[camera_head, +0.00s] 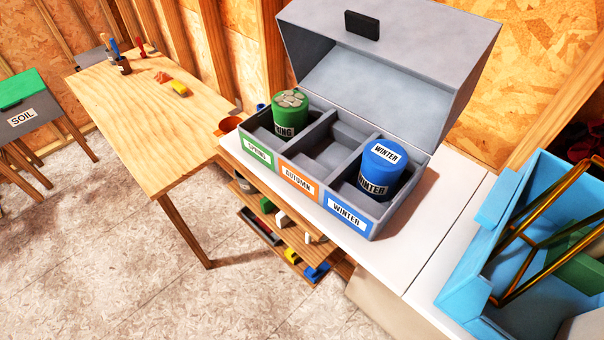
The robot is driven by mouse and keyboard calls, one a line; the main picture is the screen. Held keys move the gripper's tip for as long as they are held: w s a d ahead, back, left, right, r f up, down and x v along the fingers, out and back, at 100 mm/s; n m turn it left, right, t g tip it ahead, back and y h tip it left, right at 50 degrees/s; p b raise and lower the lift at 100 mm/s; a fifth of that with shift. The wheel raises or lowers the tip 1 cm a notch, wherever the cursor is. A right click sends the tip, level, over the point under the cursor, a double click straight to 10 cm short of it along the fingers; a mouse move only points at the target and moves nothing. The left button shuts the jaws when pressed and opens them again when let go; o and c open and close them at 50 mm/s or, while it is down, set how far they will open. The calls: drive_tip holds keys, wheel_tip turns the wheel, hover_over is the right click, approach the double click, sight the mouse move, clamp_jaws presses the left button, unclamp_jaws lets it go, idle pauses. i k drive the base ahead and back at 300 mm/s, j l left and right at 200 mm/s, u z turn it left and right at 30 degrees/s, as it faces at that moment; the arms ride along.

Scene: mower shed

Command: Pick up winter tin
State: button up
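The winter tin (383,170) is a blue cylinder with white and black WINTER labels. It stands upright in the right compartment, labelled WINTER, of an open grey box (352,222). The box's lid (390,45) is raised at the back. A green tin (290,113) with grey pieces on top stands in the left compartment, labelled SPRING. The middle compartment, labelled AUTUMN, holds no tin. My gripper is not in view.
The box stands on a white counter (440,210). A light blue crate (485,262) with a bronze-coloured frame is at the right. A wooden table (150,125) is at the left, beyond it a green-topped SOIL bin (25,105). Shelves with small items are below the counter.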

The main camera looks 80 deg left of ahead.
sight(384, 162)
drive_tip(key=l+u, duration=0.1)
drive_tip(key=u, duration=2.2)
